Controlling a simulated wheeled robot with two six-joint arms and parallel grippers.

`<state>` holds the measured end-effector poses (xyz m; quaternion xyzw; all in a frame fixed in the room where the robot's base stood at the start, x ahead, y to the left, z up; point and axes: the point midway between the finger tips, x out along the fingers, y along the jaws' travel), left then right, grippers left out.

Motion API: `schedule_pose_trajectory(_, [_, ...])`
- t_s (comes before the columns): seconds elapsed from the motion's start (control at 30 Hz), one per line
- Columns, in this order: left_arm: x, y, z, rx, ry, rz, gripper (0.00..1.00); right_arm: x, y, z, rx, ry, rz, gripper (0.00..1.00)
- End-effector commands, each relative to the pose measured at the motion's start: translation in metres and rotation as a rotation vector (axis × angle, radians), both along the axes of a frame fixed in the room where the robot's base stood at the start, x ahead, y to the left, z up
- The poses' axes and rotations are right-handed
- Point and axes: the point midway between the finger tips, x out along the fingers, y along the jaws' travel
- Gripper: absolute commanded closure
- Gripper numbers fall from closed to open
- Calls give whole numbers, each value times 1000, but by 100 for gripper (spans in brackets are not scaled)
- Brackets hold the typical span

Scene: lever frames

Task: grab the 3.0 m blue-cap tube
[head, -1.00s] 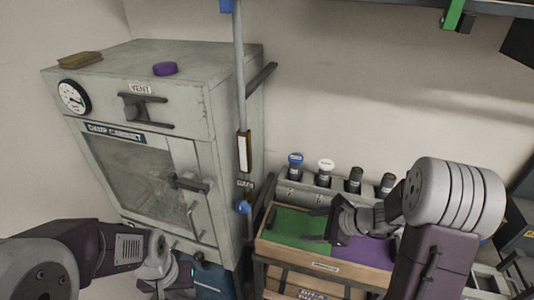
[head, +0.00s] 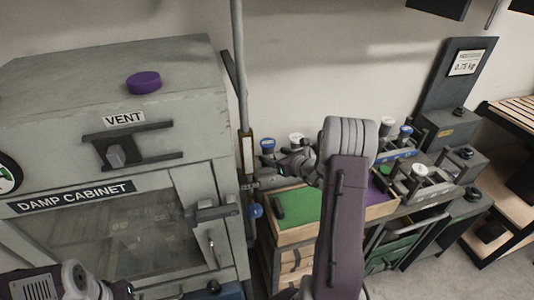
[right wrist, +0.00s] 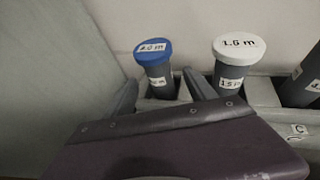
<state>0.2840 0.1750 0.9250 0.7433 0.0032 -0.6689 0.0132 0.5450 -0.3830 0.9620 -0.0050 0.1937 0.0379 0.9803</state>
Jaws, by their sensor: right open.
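A dark tube with a blue cap (right wrist: 153,50) stands upright in a rack in the right wrist view. Its cap label ends in "0 m"; the first digit is blurred. It also shows in the head view (head: 268,146). My right gripper (right wrist: 163,92) is open, with one finger towards each side of this tube in the picture. I cannot tell whether the fingers touch it. In the head view the right gripper (head: 283,166) is close to the tube, partly hidden by its wrist. Part of my left gripper (head: 82,285) shows at the bottom left; its fingers are unclear.
A white-cap tube marked 1.5 m (right wrist: 238,50) stands just right. The damp cabinet (head: 120,85) and a vertical pole (head: 240,90) stand left. A green-lined tray (head: 300,206) lies in front. Another blue-cap tube (head: 405,131) and white-cap tubes stand farther right.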

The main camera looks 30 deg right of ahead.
Motion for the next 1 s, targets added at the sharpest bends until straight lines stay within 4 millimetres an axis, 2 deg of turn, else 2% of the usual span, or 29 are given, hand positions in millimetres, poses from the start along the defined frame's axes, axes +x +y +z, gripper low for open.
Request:
schedule_pose_trajectory(0.2, [0,0,3,0,0,0,64,11,1,-4,0,1,2,36])
schedule_pose_trajectory(0.47, [0,0,12,0,0,0,64,50,3,-21,-1,0,4,36])
schedule_pose_trajectory(0.7, [0,0,12,0,0,0,64,54,2,-24,-1,1,1,36])
schedule_pose_trajectory(0.73, [0,0,12,0,0,0,64,54,2,-24,-1,1,1,38])
schedule_pose_trajectory(0.93, [0,0,12,0,0,0,64,54,2,-23,-1,0,2,94])
schedule_pose_trajectory(0.97, [0,0,12,0,0,0,64,54,2,-23,-2,1,2,100])
schedule_pose_trajectory(1.0, [0,0,12,0,0,0,64,54,2,-23,-2,1,2,100])
